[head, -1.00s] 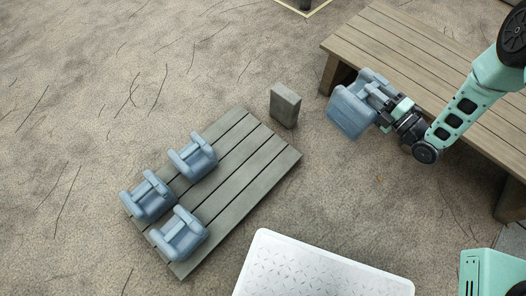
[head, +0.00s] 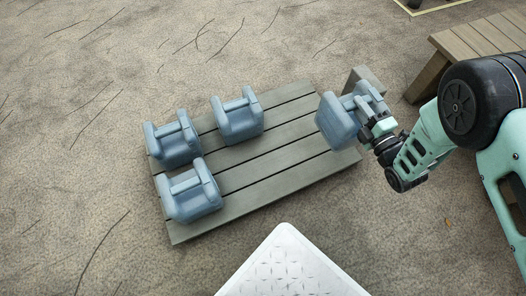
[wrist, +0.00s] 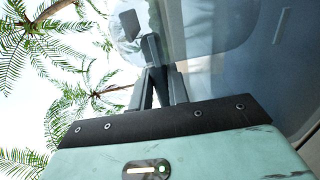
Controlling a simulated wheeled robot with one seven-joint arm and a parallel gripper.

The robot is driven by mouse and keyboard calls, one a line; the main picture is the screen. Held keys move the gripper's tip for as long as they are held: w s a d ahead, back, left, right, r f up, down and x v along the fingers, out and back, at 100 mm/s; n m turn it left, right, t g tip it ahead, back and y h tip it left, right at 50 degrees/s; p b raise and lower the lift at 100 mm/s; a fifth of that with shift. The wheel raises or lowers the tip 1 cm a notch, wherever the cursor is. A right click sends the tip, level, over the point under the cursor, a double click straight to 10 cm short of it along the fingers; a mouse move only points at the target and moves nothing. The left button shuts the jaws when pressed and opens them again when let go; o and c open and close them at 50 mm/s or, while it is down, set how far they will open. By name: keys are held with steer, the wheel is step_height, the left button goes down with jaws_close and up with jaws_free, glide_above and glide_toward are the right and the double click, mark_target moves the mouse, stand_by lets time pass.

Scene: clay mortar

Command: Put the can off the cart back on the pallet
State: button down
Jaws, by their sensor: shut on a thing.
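My gripper (head: 367,112) is shut on a blue-grey can (head: 336,122) and holds it, somewhat tilted, at the right end of the pallet. In the head view the can overlaps the pallet's right end; I cannot tell its exact height above it. The slatted grey pallet (head: 273,148) lies on the ground with three like cans on its left part: one at the back (head: 238,118), one at the left (head: 173,140), one at the front (head: 191,192). In the wrist view the held can (wrist: 270,60) fills the right side, close to the gripper's fingers (wrist: 158,85).
A grey block (head: 366,76) stands behind the held can, near the pallet's right end. A wooden bench-like platform (head: 478,48) is at the upper right. The white patterned cart top (head: 290,265) is at the bottom. The pallet's middle and right boards are bare.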

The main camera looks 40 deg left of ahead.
mark_target(330, 130)
steer(key=s+a+f+b, duration=0.2)
steer(key=a, duration=0.1)
steer(key=shift+s+a+f, duration=0.1)
steer(key=shift+a+f, duration=0.15)
steer(key=shift+f, duration=0.1)
steer(key=shift+s+a+g, duration=0.15)
steer(key=shift+a+g, duration=0.1)
steer(key=shift+g, duration=0.05)
steer(key=shift+f, duration=0.15)
step_height(330, 130, down, 10)
steer(key=b, duration=0.6)
steer(key=shift+b, duration=0.35)
steer(key=c, duration=1.3)
jaws_free()
steer(key=shift+f, duration=0.15)
steer(key=shift+c, duration=0.2)
